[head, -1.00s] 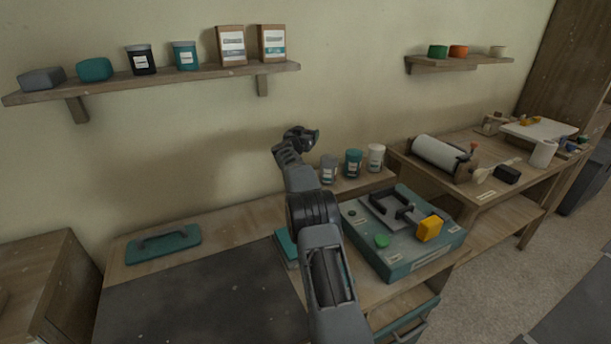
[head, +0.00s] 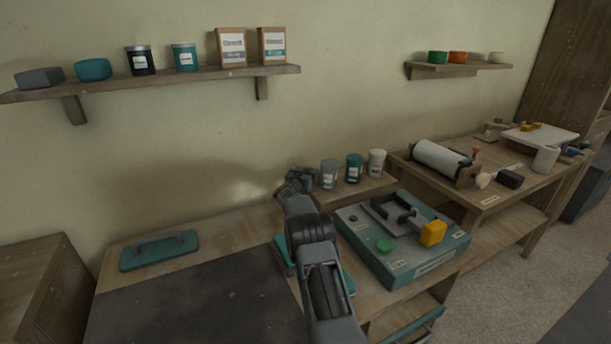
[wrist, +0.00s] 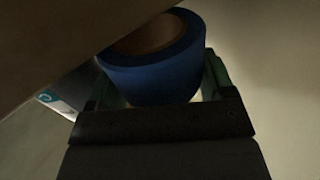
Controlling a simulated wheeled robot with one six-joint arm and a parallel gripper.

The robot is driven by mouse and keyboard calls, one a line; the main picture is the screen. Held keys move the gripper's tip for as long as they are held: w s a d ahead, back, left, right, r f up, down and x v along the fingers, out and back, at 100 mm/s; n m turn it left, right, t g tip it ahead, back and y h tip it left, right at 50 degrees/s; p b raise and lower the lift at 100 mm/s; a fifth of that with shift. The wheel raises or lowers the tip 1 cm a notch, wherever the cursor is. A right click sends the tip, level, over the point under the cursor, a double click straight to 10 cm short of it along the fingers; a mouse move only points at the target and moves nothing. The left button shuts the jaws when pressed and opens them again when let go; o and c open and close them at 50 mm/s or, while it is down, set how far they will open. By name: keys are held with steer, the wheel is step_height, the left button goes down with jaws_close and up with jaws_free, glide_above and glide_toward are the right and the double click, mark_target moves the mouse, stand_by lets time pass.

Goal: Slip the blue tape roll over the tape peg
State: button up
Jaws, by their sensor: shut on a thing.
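The blue tape roll (wrist: 158,78) shows in the wrist view, with a brown core, between the two fingers of my gripper (wrist: 162,90). My gripper is shut on it. In the head view my gripper (head: 297,180) is low by the wall, left of the jars, and the arm hides the roll there. A brown surface crosses the top left of the wrist view, close to the roll; I cannot tell whether they touch. I cannot make out the tape peg in either view.
Three jars, grey (head: 329,174), teal (head: 354,168) and white (head: 377,163), stand on a low ledge just right of my gripper. A teal box with a clamp (head: 390,262) sits in front. A teal float (head: 159,250) lies on the left of the bench.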

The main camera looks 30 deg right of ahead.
steer(key=shift+f, duration=0.3)
steer(key=shift+f, duration=0.15)
steer(key=o, duration=1)
steer(key=shift+f+b, duration=0.15)
steer(key=shift+b, duration=0.25)
